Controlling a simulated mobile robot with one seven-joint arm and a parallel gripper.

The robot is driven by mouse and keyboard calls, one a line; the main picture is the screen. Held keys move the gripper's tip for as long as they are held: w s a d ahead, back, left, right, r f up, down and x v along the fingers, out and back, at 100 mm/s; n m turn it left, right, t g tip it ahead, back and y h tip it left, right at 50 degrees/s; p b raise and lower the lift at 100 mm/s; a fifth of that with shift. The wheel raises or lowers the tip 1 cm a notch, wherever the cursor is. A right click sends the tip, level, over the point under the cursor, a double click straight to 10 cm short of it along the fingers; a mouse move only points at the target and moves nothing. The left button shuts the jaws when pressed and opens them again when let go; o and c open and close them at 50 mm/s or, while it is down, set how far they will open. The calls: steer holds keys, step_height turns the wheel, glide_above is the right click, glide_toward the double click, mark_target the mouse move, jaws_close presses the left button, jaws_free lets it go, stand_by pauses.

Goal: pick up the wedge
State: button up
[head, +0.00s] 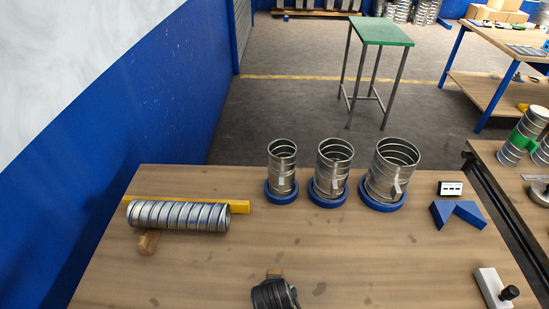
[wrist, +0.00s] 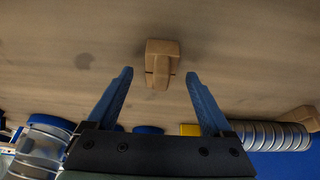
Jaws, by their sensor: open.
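A small brown wooden wedge (wrist: 162,60) lies on the table ahead of my fingertips in the wrist view, roughly centred between them. In the head view, only part of this wedge (head: 274,272) shows past my dark gripper (head: 275,293). My gripper (wrist: 160,76) is open, with its two blue fingers apart and nothing held. A second brown wedge (head: 148,242) sits against the near side of the spiral duct (head: 178,215) at the left. It also shows in the wrist view (wrist: 300,116), at the right edge.
A yellow bar (head: 240,207) lies behind the duct. Three upright metal duct pieces (head: 335,160) stand in blue rings at the back. Blue angled blocks (head: 458,214) and a black-knobbed tool (head: 494,288) are at the right. The table's middle (head: 225,260) is mostly clear.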

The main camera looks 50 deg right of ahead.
steer(key=shift+w+d+f, duration=0.2)
steer(key=shift+w+f, duration=0.05)
steer(key=shift+f, duration=0.4)
jaws_close()
